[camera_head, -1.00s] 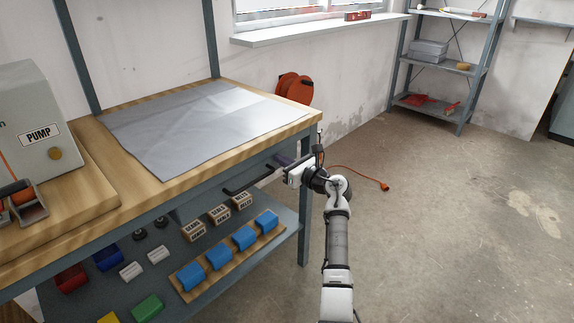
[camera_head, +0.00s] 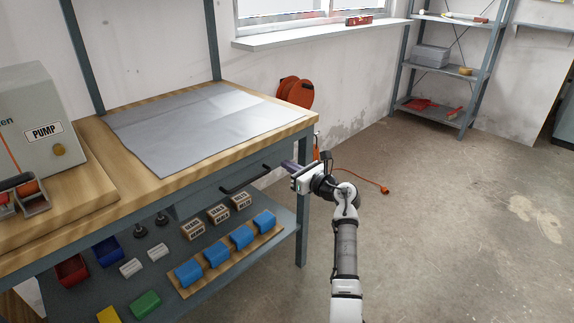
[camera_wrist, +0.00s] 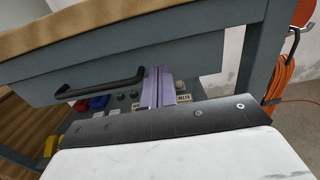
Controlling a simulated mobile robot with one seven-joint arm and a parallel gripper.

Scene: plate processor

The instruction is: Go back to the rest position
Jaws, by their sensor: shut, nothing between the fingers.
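My gripper (camera_head: 288,165) is in front of the workbench's right end, beside the drawer. Its fingers are shut and empty; they show as a purple-grey pair in the wrist view (camera_wrist: 158,88). The drawer (camera_head: 215,190) looks closed, with a black handle (camera_head: 246,178) to the left of my fingers. In the wrist view the handle (camera_wrist: 100,84) also lies left of the fingers. From the head view the fingers look apart from the handle.
The workbench top (camera_head: 95,145) carries a grey sheet (camera_head: 200,125) and a pump unit (camera_head: 30,120). The lower shelf holds blue parts (camera_head: 241,237), labelled boxes (camera_head: 218,214) and coloured bins (camera_head: 108,252). An orange cable (camera_head: 370,181) lies on the floor. Open floor (camera_head: 450,240) spreads to the right.

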